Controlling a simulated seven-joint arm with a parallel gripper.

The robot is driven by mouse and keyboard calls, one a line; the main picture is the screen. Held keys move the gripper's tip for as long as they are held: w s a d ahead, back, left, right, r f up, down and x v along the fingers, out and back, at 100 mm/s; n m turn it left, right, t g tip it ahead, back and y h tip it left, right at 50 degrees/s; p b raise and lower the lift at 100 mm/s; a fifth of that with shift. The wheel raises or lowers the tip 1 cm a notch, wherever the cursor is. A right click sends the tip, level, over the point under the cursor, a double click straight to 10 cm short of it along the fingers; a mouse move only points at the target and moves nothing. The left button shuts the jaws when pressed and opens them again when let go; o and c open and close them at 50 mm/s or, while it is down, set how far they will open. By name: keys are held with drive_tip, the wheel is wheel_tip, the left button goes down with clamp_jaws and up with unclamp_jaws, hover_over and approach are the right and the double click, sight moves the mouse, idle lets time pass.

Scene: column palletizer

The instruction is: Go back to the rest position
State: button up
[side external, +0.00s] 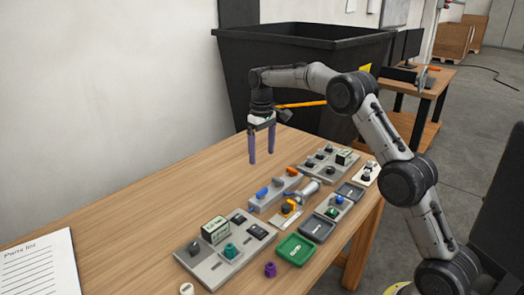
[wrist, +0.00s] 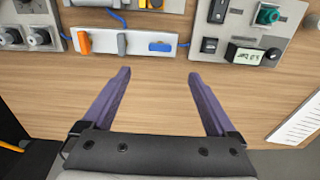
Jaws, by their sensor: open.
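My gripper (side external: 261,146) hangs above the wooden table (side external: 135,185), with its purple fingers pointing down. In the wrist view my gripper (wrist: 158,80) shows its two fingers spread wide apart with nothing between them. Only bare wood lies under the fingers. The grey panels with buttons and switches are beyond the fingertips, apart from them.
A front panel (side external: 205,268) carries a display and a teal knob. A middle panel (side external: 262,204) has orange and blue switches. Green (side external: 295,249) and grey trays lie near the right edge. A paper list (side external: 38,268) lies at left. A black bin (side external: 225,75) stands behind.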

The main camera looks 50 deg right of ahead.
drive_tip(key=s+a+r+t, duration=0.1)
drive_tip(key=s+a+r, duration=0.1)
drive_tip(key=r, duration=0.4)
drive_tip(key=s+a+r+t, duration=0.1)
drive_tip(key=s+a+r, duration=0.1)
drive_tip(key=r, duration=0.5)
drive_tip(key=s+a+r+n+t, duration=0.1)
drive_tip(key=s+a+r, duration=0.15)
drive_tip(key=s, duration=0.35)
drive_tip(key=s+a+r+t, duration=0.1)
drive_tip(key=s+a+r, duration=0.1)
drive_tip(key=s+r, duration=0.3)
drive_tip(key=s+a+f+t, duration=0.1)
drive_tip(key=s+a+f, duration=0.15)
drive_tip(key=s, duration=1.15)
drive_tip(key=s+a+f, duration=0.1)
drive_tip(key=s+f, duration=0.8)
drive_tip(key=f, duration=0.1)
drive_tip(key=shift+a+f+m+t, duration=0.25)
drive_tip(key=shift+f+m+t, duration=0.05)
drive_tip(key=shift+f+m, duration=0.1)
drive_tip(key=shift+r, duration=0.1)
